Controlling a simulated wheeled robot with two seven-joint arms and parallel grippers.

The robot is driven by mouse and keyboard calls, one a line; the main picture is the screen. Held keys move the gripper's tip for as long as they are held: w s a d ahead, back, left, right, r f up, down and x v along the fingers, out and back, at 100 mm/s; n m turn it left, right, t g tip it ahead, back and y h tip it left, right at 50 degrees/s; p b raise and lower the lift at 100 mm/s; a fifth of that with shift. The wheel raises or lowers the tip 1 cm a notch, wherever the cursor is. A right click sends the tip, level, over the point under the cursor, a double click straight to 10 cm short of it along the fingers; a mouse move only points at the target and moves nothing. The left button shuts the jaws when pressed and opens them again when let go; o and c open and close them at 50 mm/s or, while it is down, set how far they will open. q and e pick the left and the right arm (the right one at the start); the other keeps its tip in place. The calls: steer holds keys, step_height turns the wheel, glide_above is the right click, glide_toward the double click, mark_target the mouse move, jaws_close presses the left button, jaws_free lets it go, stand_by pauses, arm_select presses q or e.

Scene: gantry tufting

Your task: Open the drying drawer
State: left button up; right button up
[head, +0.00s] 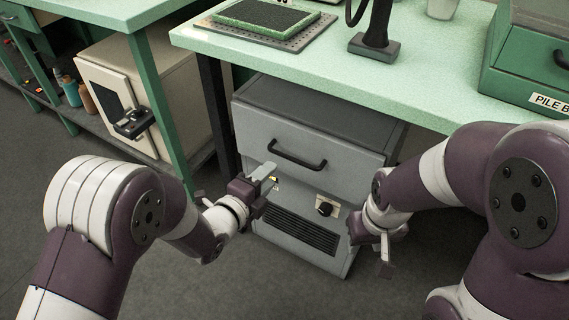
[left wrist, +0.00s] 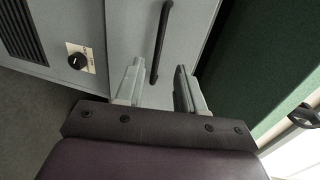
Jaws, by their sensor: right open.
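The drying drawer (head: 255,130) is the upper grey front of a grey cabinet under the mint-green bench. It looks shut in the head view. Its black bar handle (head: 297,161) runs across the front. My left gripper (head: 266,172) is just left of and below the handle, in front of the cabinet. In the left wrist view, the two grey fingers of the left gripper (left wrist: 157,88) are apart and empty. The handle (left wrist: 160,45) appears beyond and between them, without visible contact. My right gripper (head: 384,252) is open and empty, low at the cabinet's right side.
A dial (head: 325,208) and a vent grille (head: 297,232) sit below the drawer. The bench top (head: 430,80) overhangs the cabinet. A green box (head: 525,75) stands on it at right. A cream cabinet (head: 165,85) stands at left. The grey floor in front is clear.

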mark_target(287, 158)
arm_select(q)
steer(key=b+x, duration=0.2)
steer(key=x, duration=0.6)
steer(key=shift+w+d+f, duration=0.15)
steer(key=shift+w, duration=0.1)
jaws_close()
